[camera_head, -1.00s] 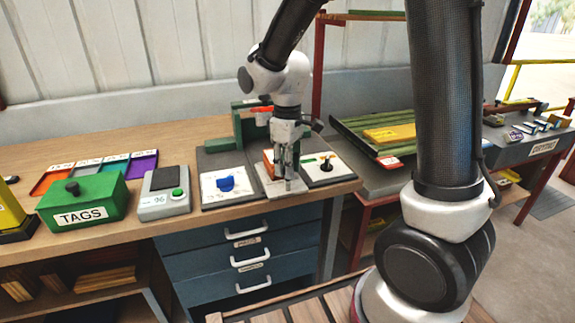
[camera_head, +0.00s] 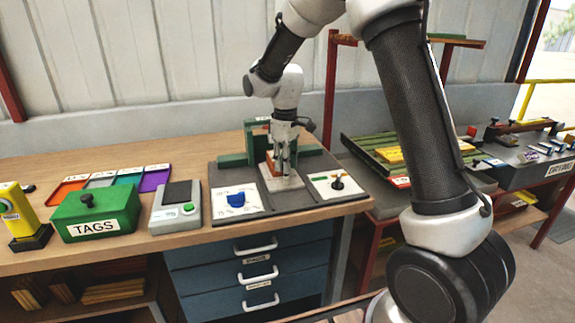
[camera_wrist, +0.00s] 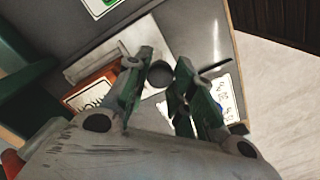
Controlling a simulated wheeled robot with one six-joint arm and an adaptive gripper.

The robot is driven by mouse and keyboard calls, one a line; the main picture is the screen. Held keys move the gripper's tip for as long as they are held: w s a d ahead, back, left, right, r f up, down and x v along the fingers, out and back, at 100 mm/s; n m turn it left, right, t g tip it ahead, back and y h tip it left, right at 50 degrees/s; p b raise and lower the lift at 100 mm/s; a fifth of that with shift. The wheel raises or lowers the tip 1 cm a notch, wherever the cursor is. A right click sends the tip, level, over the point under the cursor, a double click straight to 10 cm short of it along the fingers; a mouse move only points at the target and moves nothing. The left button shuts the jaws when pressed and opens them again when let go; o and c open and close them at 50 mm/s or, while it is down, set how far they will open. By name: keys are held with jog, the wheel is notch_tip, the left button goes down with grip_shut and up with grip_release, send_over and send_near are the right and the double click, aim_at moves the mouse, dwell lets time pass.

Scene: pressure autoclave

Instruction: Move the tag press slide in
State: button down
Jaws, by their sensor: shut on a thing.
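The tag press has a dark base plate (camera_head: 305,208) and a green frame (camera_head: 234,160) at its back, in the head view. Its pale slide (camera_head: 268,184) lies flat on the base in front of the frame and carries an orange block (camera_head: 270,163). My gripper (camera_head: 284,174) points down at the slide's front part, its fingers shut on a round grey knob, which shows between them in the wrist view (camera_wrist: 160,74). The orange block (camera_wrist: 92,90) sits beside the fingers there, partly hidden by them.
A blue dial (camera_head: 236,200) stands left of the slide and a small black lever (camera_head: 338,182) right of it. A grey scale (camera_head: 176,207) and a green TAGS box (camera_head: 95,215) stand further left. The bench's front edge is close.

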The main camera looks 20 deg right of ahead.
jog(key=shift+w+r, duration=0.1)
jog(key=shift+w, duration=0.15)
jog(key=c, duration=1.2)
grip_release()
notch_tip(320, 180, up, 12)
jog(key=shift+f, duration=0.1)
